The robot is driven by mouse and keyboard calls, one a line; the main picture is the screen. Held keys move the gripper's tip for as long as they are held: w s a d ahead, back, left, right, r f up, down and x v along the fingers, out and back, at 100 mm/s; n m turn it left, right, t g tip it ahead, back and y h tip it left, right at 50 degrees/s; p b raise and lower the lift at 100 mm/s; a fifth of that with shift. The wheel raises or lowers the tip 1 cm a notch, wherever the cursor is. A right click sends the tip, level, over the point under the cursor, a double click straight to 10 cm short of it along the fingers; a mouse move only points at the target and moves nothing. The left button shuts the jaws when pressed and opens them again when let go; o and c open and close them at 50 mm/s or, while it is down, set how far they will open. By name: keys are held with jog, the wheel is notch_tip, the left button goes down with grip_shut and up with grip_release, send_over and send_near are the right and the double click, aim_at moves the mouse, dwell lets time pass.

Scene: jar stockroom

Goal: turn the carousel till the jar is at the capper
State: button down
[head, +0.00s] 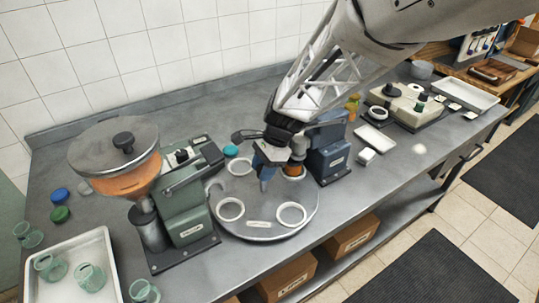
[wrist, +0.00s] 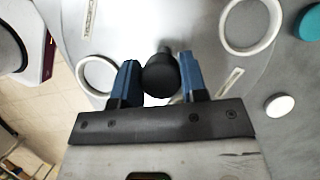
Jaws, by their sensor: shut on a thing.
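The carousel (head: 262,206) is a round grey turntable with several white ring seats; it also shows in the wrist view (wrist: 195,22). My gripper (head: 265,180) is low over the carousel. In the wrist view its blue fingers (wrist: 158,82) are shut on a black knob (wrist: 160,75) standing on the carousel. A jar with orange contents (head: 294,170) stands at the carousel's far right, partly hidden by my gripper. It is close beside the blue machine (head: 327,150), which looks like the capper. I cannot tell whether the jar is exactly under its head.
A green filling machine (head: 186,205) with an orange hopper (head: 126,175) stands left of the carousel. A teal lid (head: 231,151) lies behind it. A white tray (head: 75,270) and several green glass jars (head: 90,277) are at front left.

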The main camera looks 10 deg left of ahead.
jog(key=shift+r+m+t, duration=0.1)
jog(key=shift+m+t, duration=0.2)
jog(key=shift+m, duration=0.4)
jog(key=c, duration=0.7)
grip_release()
jog(key=shift+o, duration=0.2)
jog(key=v, duration=0.7)
jog(key=shift+d+r, duration=0.25)
jog(key=shift+r, duration=0.05)
jog(key=shift+w+d, duration=0.1)
